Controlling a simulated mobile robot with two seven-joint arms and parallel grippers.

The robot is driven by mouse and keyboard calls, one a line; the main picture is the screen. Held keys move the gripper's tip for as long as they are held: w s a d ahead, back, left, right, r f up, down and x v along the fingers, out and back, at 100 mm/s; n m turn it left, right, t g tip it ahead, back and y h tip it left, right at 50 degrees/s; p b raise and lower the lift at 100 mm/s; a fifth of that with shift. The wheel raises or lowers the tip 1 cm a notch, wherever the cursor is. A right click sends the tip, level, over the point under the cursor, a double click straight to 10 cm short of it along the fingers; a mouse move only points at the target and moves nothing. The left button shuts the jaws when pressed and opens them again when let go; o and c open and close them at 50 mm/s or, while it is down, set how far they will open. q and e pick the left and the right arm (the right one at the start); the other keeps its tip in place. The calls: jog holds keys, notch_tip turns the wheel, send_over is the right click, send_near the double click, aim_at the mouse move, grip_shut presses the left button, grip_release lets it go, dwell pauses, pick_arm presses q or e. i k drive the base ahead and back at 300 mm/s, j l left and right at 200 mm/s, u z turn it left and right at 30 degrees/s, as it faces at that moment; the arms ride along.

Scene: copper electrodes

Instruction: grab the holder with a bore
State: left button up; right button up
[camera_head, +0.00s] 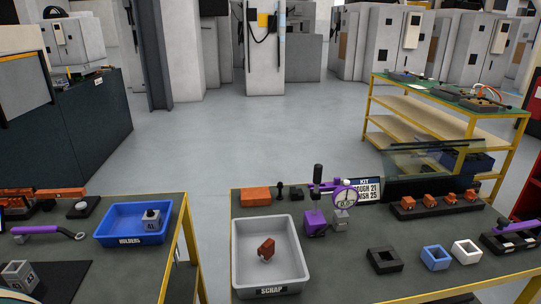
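A grey block-shaped holder (151,220) with dark lettering stands in a blue tray (104,237) on the left table. Its top has a darker round feature, too small to tell if it is a bore. A second grey block (18,275) with dark markings stands at the lower left edge, by a dark mat. Its top looks recessed, but I cannot make out the shape of the opening. Neither of my grippers shows in the head view.
A grey bin marked SCRAP (242,259) with a copper piece stands on the right table. A purple dial gauge stand (316,222), copper pieces on a black rack (438,207) and square frames (436,258) are beside it. A gap separates the tables.

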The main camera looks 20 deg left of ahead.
aim_at(19, 275)
jog(key=u, duration=2.5)
jog(key=j+z, duration=0.1)
jog(key=z, duration=1)
jog(key=j+z, duration=0.65)
jog(key=k+j+z, duration=0.1)
jog(key=j+z, duration=0.25)
jog(key=k+j+z, duration=0.15)
jog(key=j, duration=0.15)
jog(key=k+j+z, duration=0.1)
jog(key=j, duration=0.25)
jog(key=k+j+z, duration=0.15)
jog(key=j, duration=0.15)
